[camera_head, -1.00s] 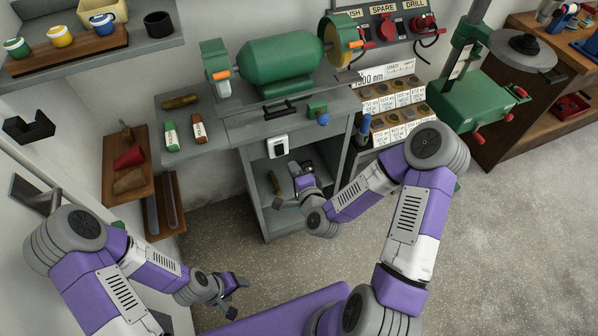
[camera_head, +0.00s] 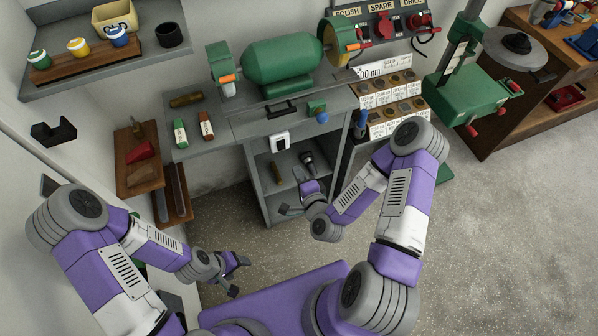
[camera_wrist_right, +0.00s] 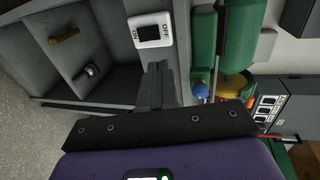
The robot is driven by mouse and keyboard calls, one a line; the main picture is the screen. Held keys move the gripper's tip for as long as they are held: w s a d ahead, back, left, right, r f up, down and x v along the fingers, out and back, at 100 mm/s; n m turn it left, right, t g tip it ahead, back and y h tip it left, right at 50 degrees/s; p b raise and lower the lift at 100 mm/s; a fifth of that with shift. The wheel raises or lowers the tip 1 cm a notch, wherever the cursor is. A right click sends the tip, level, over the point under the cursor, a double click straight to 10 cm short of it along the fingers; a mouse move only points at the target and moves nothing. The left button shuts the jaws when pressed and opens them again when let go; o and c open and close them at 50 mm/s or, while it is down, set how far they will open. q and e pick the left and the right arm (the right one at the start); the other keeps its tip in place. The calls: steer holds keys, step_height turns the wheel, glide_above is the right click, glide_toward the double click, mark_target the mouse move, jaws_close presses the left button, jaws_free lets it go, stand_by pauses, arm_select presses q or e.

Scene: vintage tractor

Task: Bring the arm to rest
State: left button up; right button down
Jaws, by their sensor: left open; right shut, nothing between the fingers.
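My right arm reaches in from the right in the head view. Its gripper (camera_head: 290,209) is shut and empty, just in front of the open shelf of the grey cabinet (camera_head: 255,190). In the right wrist view the closed fingers (camera_wrist_right: 160,85) point toward the cabinet, with the ON/OFF switch (camera_wrist_right: 151,30) beyond them. My left arm is bent at the lower left.
A dark torch-like object (camera_head: 308,160) and a brown handle-like piece (camera_head: 278,172) are in the cabinet. A green motor (camera_head: 283,62) sits on top. Wooden wall shelves (camera_head: 138,180) stand left, near my left arm. Speckled floor (camera_head: 500,240) is free on the right.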

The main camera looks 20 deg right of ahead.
stand_by(0.5)
steer(key=s+a+f+n+g+y, duration=0.4)
steer(key=s+a+f+n+g, duration=0.15)
steer(key=f+n, duration=0.3)
steer(key=s+a+f+n+g, duration=0.1)
steer(key=s+f+n+g, duration=0.5)
steer(key=s+g, duration=0.3)
steer(key=shift+s+a+f+n+b, duration=0.2)
steer(key=shift+s+a+n+b, duration=0.2)
steer(key=shift+s, duration=0.6)
